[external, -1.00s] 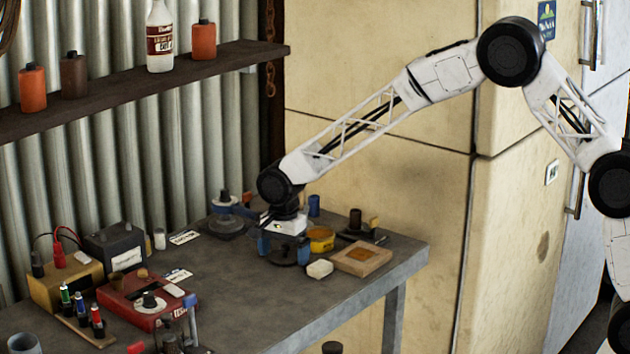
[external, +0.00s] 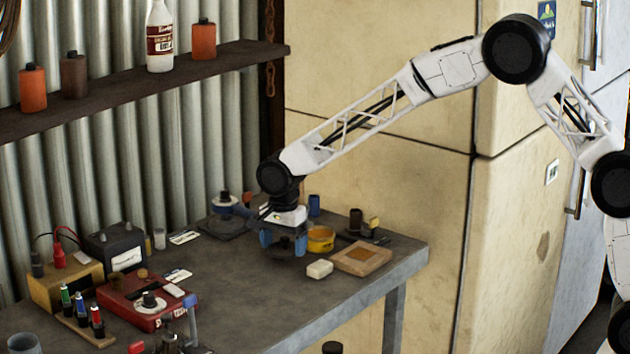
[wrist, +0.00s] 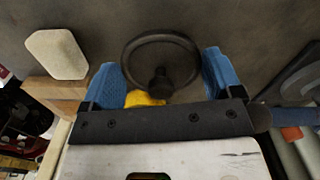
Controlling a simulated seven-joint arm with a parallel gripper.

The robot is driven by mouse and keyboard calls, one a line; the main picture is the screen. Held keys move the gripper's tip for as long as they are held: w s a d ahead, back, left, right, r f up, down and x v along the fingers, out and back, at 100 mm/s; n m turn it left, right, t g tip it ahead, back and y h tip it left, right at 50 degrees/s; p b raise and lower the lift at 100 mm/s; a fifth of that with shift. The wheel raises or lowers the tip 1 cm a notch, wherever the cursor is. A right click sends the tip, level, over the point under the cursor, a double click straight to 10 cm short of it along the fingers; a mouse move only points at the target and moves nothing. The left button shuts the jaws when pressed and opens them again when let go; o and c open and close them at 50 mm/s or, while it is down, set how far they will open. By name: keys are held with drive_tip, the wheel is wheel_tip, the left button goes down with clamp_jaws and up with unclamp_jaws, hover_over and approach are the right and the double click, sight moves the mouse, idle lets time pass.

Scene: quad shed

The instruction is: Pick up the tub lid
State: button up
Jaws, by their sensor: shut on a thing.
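The tub lid (wrist: 138,48) is a dark round disc with a raised rim and a central knob. My gripper (wrist: 161,68) is shut on it, with the blue fingers on opposite sides of its rim. In the external view the lid (external: 284,246) hangs between the fingers of my gripper (external: 283,241), apparently a little above the bench and partly hidden by my wrist. A yellow tub (external: 320,242) stands just right of my gripper. A yellow piece, probably the tub (wrist: 145,98), shows behind the lid in the wrist view.
A whitish block (external: 319,268) and a shallow wooden tray (external: 362,259) lie to the right on the bench (external: 245,300). A dark stand with a blue part (external: 228,222) is close on the left. The front middle of the bench is clear.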

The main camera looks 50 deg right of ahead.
drive_tip(key=shift+r, duration=0.75)
drive_tip(key=s+d, duration=0.1)
drive_tip(key=s, duration=0.4)
drive_tip(key=s+d+r, duration=0.1)
drive_tip(key=s, duration=0.4)
drive_tip(key=s+d, duration=0.1)
drive_tip(key=s, duration=0.4)
drive_tip(key=shift+s+d+r, duration=0.15)
drive_tip(key=shift+s+d, duration=0.15)
drive_tip(key=shift+d, duration=0.1)
drive_tip(key=shift+w, duration=0.1)
wheel_tip(320, 180, up, 6)
hover_over(319, 236)
drive_tip(key=shift+a+r, duration=0.1)
drive_tip(key=shift+r, duration=0.1)
drive_tip(key=shift+f, duration=0.2)
drive_tip(key=shift+f, duration=3)
drive_tip(key=shift+f, duration=0.2)
